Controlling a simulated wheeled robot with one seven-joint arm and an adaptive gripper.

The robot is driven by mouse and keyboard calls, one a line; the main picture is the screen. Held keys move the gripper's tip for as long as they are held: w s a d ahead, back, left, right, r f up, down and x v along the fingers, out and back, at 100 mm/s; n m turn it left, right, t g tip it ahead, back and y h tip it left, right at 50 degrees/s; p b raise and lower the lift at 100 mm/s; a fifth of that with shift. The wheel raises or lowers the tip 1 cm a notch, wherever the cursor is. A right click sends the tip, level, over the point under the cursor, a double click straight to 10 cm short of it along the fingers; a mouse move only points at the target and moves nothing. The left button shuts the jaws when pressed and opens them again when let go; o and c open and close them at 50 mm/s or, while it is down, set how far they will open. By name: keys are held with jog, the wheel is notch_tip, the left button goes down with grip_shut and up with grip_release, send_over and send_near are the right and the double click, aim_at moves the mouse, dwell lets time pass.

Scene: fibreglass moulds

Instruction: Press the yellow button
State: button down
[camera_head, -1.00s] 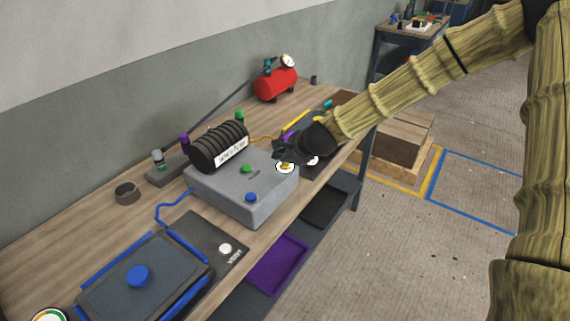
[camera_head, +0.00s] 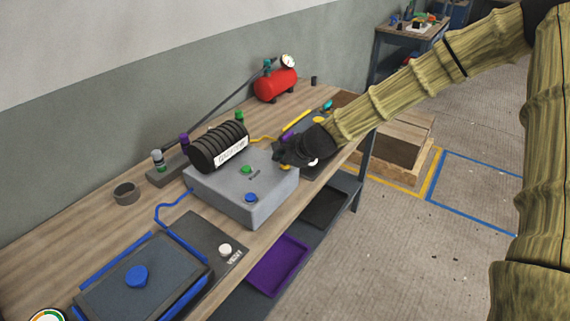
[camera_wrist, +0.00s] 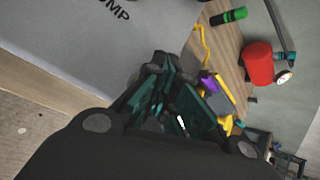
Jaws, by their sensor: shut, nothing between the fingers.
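The yellow button (camera_head: 285,168) is on top of the grey control box (camera_head: 232,202), near its right corner. Only a small yellow part of it shows below my gripper. My gripper (camera_head: 281,156) is shut and empty, with its fingertips right over the yellow button. I cannot tell whether they touch it. In the wrist view my shut gripper (camera_wrist: 160,66) is over the edge of the grey box top (camera_wrist: 70,45), and the yellow button is hidden there.
A green button (camera_head: 247,170) and a blue button (camera_head: 250,198) are on the same box. A red tank (camera_head: 276,85) is at the back of the workbench. A blue-edged tray (camera_head: 145,280) lies at the front left.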

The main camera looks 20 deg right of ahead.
aim_at(283, 166)
jog(key=shift+r, duration=0.3)
notch_tip(283, 166, up, 6)
jog(key=p, duration=0.5)
dwell(0.4)
jog(key=c, duration=2.2)
grip_release()
